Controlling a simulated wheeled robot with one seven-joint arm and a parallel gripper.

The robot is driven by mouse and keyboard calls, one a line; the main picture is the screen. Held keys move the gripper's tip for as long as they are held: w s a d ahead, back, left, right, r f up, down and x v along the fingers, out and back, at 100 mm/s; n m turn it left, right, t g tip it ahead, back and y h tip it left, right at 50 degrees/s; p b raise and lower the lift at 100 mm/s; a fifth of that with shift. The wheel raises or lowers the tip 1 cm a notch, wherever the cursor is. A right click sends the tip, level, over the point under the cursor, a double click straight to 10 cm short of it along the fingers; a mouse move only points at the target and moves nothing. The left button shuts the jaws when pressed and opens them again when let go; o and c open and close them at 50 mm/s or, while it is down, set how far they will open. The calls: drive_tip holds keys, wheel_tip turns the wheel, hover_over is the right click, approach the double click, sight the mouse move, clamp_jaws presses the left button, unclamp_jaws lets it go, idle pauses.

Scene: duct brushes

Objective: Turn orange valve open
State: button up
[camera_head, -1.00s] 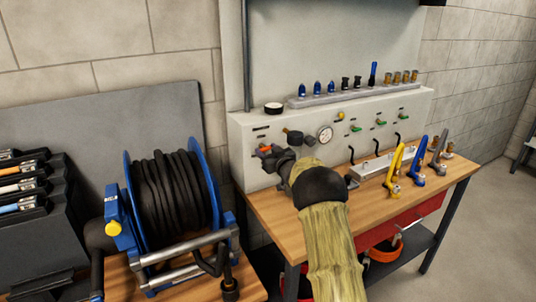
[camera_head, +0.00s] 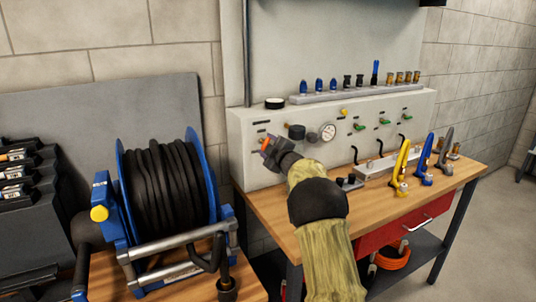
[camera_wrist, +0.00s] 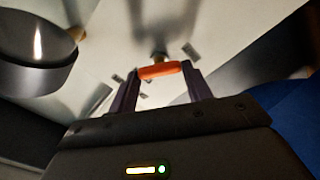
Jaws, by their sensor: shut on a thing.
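The orange valve (camera_head: 265,143) is on the left part of the grey panel's front. Its orange handle (camera_wrist: 158,70) also shows in the wrist view, lying crosswise between my two dark fingers. My gripper (camera_head: 267,145) is at the valve, shut on the handle. In the wrist view my gripper (camera_wrist: 160,76) has a finger at each end of the handle. The valve stem shows behind the handle against the panel. In the head view my fingers and wrist partly hide the valve.
A black knob (camera_head: 296,131) and a round gauge (camera_head: 328,131) sit right of the valve. Green-handled valves (camera_head: 359,126) line the panel farther right. A blue hose reel (camera_head: 165,200) stands left of my arm. Yellow, blue and grey tools (camera_head: 401,165) stand on the wooden bench (camera_head: 262,205).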

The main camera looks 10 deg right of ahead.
drive_tip(key=n+b, duration=0.2)
drive_tip(key=n, duration=0.1)
drive_tip(key=n+b, duration=0.1)
drive_tip(key=shift+a+f, duration=0.1)
drive_tip(key=shift+f, duration=0.2)
drive_tip(key=shift+n+b, duration=0.9)
drive_tip(key=shift+n, duration=0.4)
drive_tip(key=o, duration=1)
drive_tip(key=shift+r, duration=0.1)
drive_tip(key=b+v, duration=0.2)
drive_tip(key=v, duration=1.5)
drive_tip(key=shift+s+r, duration=0.1)
drive_tip(key=shift+s, duration=0.1)
drive_tip(key=shift+w, duration=0.1)
